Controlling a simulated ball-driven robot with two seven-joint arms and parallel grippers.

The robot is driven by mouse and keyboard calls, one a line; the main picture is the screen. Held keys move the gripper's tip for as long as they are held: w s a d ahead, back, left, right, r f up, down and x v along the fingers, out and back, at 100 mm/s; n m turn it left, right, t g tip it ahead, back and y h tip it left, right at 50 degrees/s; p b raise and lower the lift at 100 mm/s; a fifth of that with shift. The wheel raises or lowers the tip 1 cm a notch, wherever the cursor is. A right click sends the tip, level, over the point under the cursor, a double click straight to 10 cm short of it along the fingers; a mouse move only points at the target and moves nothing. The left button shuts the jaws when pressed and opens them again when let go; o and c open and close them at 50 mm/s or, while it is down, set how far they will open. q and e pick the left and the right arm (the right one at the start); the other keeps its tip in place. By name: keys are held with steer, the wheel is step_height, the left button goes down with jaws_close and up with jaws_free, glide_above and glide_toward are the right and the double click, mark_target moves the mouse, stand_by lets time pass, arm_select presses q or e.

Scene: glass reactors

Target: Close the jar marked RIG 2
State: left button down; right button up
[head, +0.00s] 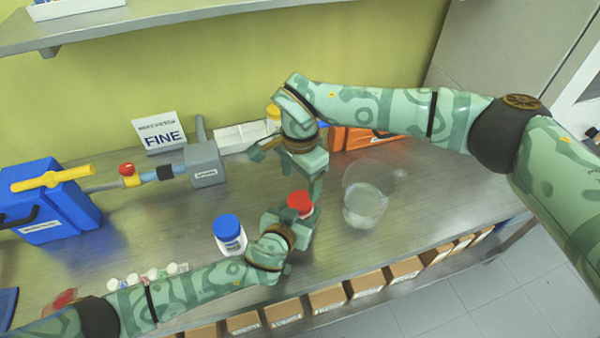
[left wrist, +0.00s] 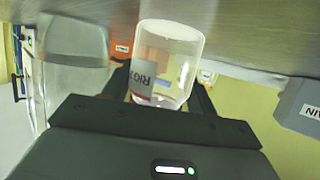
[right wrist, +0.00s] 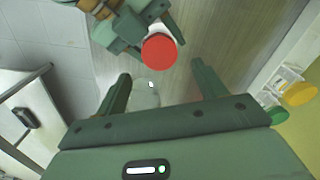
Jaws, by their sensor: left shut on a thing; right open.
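The clear jar (left wrist: 170,55) shows upside down in the left wrist view, with a white label reading RIG and a character I cannot read surely. My left gripper (head: 300,222) is shut around its side; the jar's foot is at the grey worktop. A red lid (head: 299,203) sits at the top of the held jar; it also shows from above in the right wrist view (right wrist: 159,50). I cannot tell whether it is screwed down. My right gripper (head: 315,185) is open and empty above the lid, with the lid beyond its fingertips in the right wrist view.
A blue-capped jar (head: 229,237) stands left of the held jar. Clear glassware (head: 365,205) stands to the right. A FINE sign (head: 160,133), a grey block (head: 205,165) and a blue box (head: 45,200) are behind and left. An orange box (head: 365,139) is at the back.

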mark_target(300, 200)
step_height(300, 200, down, 7)
steer(key=shift+r, duration=0.1)
steer(key=shift+c, duration=0.2)
steer(key=c, duration=0.9)
steer(key=m, duration=0.3)
steer(key=shift+c, duration=0.2)
steer(key=o, duration=1.1)
steer(key=shift+c, duration=0.2)
steer(key=shift+r, duration=0.1)
